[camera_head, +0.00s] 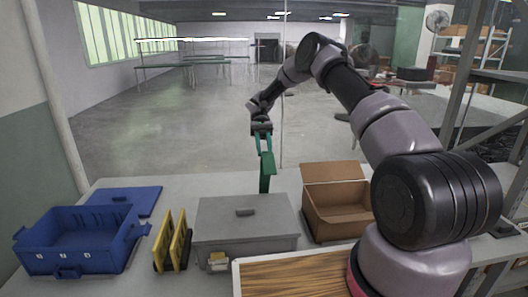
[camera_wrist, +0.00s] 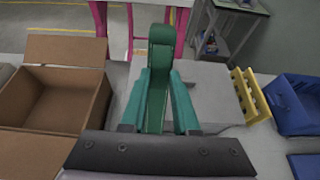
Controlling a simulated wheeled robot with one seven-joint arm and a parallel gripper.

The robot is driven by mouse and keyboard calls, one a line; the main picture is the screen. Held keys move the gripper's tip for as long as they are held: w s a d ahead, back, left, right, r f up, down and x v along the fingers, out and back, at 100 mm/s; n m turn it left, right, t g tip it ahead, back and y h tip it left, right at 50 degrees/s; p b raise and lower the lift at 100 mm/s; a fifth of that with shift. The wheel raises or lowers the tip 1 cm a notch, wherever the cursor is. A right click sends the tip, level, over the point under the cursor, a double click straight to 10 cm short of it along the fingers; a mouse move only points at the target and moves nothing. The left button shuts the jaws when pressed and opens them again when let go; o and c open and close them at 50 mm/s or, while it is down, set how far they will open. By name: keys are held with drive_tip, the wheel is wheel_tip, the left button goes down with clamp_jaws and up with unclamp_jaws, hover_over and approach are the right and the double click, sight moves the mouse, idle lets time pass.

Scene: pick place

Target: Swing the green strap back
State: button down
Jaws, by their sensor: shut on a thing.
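A green strap (camera_head: 267,180) hangs from my gripper (camera_head: 264,148) above the back of the table, behind the grey lidded box (camera_head: 245,230). In the wrist view, the strap (camera_wrist: 160,60) stands between the two teal fingers of my gripper (camera_wrist: 159,95), which are shut on it. Its rounded far end shows beyond the fingertips. The strap looks clear of the table, though its lower end is close to the box's back edge in the head view. I cannot tell whether it is joined to anything.
An open cardboard box (camera_head: 335,222) stands right of the grey box. A yellow rack (camera_head: 170,241) and a blue crate (camera_head: 75,262) stand left, with a flat blue panel (camera_head: 140,196) behind. A wood-grained tray (camera_head: 236,275) is in front.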

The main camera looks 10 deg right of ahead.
drive_tip(key=shift+w+f+g, duration=0.1)
drive_tip(key=shift+w+g, duration=0.2)
drive_tip(key=shift+w, duration=0.2)
idle(0.3)
drive_tip(key=c, duration=0.6)
unclamp_jaws()
drive_tip(key=shift+w, duration=0.1)
drive_tip(key=shift+c, duration=0.2)
